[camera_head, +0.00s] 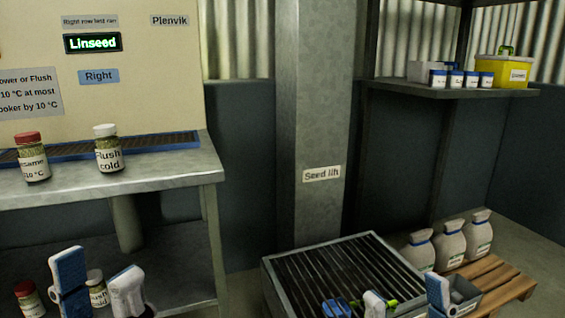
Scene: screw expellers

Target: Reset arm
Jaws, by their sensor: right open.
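My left gripper (98,285) is at the bottom left, in front of the metal table. Its two blue-and-white fingers are apart, and a jar on the lower shelf shows in the gap behind them. My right gripper (407,298) is at the bottom, in front of the grated metal bin. The lower parts of both grippers are cut off by the frame edge.
A red-lidded jar (32,157) and a white-lidded jar (108,149) stand on the metal table (165,172). Another red-lidded jar (28,299) and a white-lidded jar (97,277) are below. The grated bin (312,262) stands beside a pallet (497,272) with sacks (450,246).

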